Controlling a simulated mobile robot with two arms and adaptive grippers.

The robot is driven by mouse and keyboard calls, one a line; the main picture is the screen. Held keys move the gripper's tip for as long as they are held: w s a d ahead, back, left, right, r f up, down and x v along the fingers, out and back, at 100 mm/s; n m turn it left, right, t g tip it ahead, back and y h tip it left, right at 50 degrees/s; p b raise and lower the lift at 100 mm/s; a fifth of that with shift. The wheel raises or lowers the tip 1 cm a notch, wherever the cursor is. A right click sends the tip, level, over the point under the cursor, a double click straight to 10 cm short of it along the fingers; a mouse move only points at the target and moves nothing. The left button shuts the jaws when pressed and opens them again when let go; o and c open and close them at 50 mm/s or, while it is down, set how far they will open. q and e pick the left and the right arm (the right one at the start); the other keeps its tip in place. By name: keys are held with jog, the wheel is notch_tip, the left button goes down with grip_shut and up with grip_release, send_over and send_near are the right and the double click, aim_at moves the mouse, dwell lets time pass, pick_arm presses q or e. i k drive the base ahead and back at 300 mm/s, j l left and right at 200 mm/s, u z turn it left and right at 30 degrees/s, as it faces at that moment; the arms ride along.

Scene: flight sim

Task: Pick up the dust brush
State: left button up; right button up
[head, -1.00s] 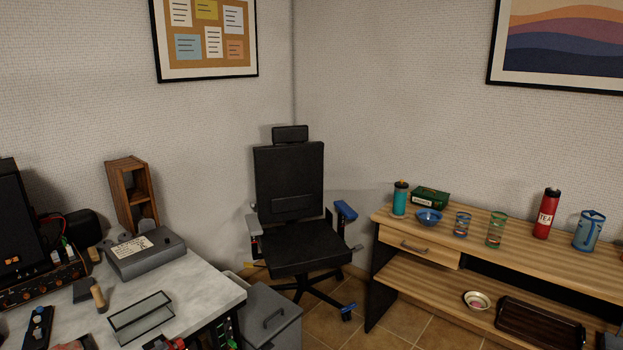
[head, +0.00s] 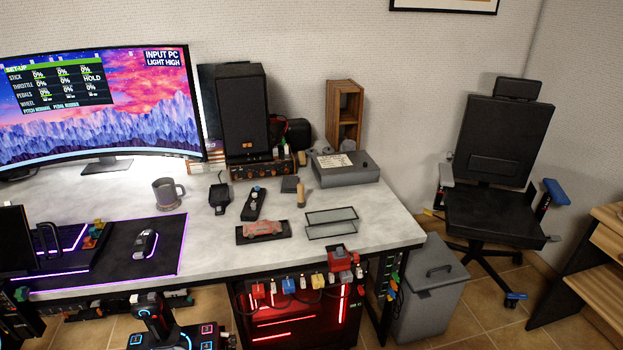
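A small upright tan, wooden-looking piece (head: 301,195) stands on the desk, left of a clear dark-edged tray and in front of a grey box. It may be the dust brush, but it is too small to tell for sure. A small dark block (head: 290,184) sits right behind and left of it. Neither of my grippers is in the head view.
The light grey desk (head: 215,245) holds a monitor (head: 95,105), a mug (head: 167,194), a speaker (head: 243,110), the grey box (head: 343,171) and the clear tray (head: 331,226). A grey bin (head: 430,290) and black chair (head: 495,205) stand to the right.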

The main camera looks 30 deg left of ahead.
aim_at(301, 200)
jog(key=j+u, duration=0.15)
jog(key=u, duration=0.3)
jog(key=i+j+u, duration=0.1)
jog(key=u, duration=0.35)
